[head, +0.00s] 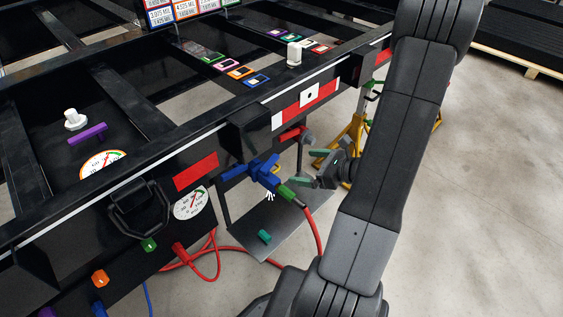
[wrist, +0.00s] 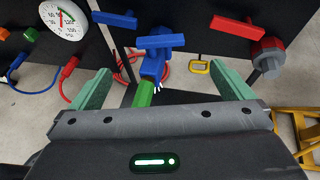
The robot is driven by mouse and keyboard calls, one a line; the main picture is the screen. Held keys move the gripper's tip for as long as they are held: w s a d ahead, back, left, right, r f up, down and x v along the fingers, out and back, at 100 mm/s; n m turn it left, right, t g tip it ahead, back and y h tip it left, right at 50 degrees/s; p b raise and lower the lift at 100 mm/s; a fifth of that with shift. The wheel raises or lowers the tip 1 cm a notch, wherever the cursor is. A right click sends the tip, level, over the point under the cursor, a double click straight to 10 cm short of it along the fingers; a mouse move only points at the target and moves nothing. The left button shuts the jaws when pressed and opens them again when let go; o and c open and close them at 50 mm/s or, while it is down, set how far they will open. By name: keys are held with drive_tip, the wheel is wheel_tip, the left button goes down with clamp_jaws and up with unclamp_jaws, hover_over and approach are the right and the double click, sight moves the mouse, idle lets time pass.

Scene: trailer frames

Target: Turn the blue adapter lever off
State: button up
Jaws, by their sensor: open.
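The blue adapter (head: 268,178) hangs at the front of the black trailer frame, with a green connector (head: 287,192) and red hose at its lower end. In the wrist view the blue adapter lever (wrist: 161,41) lies crosswise over the adapter's blue body (wrist: 153,67). My gripper (head: 312,167) is open and empty, just right of the adapter in the head view. In the wrist view its two green fingers (wrist: 164,74) stand wide apart, with the adapter body and green connector (wrist: 145,94) between them. Neither finger visibly touches the lever.
A grey plate (head: 262,228) lies below the adapter. Red hoses (head: 318,240) loop nearby. A yellow stand (head: 354,135) is behind my gripper.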

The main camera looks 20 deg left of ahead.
sight(272, 163)
drive_tip(key=b+x, duration=0.1)
drive_tip(key=x, duration=1)
drive_tip(key=shift+a, duration=0.2)
drive_tip(key=c, duration=1)
drive_tip(key=shift+b, duration=0.45)
